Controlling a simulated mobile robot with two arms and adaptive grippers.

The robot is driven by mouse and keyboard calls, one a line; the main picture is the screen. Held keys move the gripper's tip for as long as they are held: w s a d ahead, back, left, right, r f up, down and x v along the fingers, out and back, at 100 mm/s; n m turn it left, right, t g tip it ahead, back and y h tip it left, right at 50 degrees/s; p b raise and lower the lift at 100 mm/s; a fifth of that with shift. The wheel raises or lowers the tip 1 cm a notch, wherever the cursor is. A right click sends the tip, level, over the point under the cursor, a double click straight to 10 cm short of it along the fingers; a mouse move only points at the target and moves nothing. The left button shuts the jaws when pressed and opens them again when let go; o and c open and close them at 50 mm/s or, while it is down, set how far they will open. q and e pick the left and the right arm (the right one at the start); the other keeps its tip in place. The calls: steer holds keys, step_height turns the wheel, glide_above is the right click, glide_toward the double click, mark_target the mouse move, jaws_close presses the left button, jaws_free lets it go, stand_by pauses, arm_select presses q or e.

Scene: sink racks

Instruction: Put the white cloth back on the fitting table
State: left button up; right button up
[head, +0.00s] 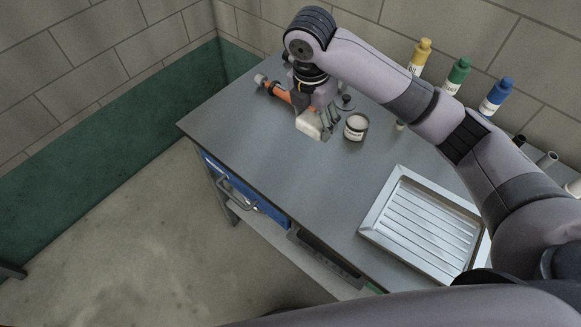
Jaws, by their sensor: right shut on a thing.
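The white cloth (309,124) is a small pale folded piece at the far left part of the grey fitting table (250,150). My right gripper (325,117) points down over the table and is shut on the cloth. The cloth is at or just above the tabletop; I cannot tell whether it touches. The gripper's fingers hide part of it. My left gripper is not in view.
A jar with a pale top (356,127) stands just right of the cloth. An orange-handled tool (275,90) lies behind left. Yellow (420,58), green (456,76) and blue (495,97) bottles stand along the wall. A ribbed metal tray (375,223) lies right. The table's front left is clear.

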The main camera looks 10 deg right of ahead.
step_height(320, 180, down, 6)
steer(key=p, duration=0.2)
glide_above(311, 174)
steer(key=f, duration=0.8)
steer(key=shift+s+a, duration=0.15)
steer(key=shift+a, duration=0.05)
steer(key=shift+f+p, duration=0.3)
steer(key=shift+f, duration=0.35)
steer(key=shift+f+p, duration=0.3)
steer(key=shift+f, duration=1.7)
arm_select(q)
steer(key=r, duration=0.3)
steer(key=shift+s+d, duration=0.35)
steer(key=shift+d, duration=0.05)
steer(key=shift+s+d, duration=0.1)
arm_select(e)
steer(key=shift+f, duration=0.1)
steer(key=o, duration=1.1)
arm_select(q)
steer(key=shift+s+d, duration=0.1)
arm_select(e)
steer(key=shift+o, duration=0.2)
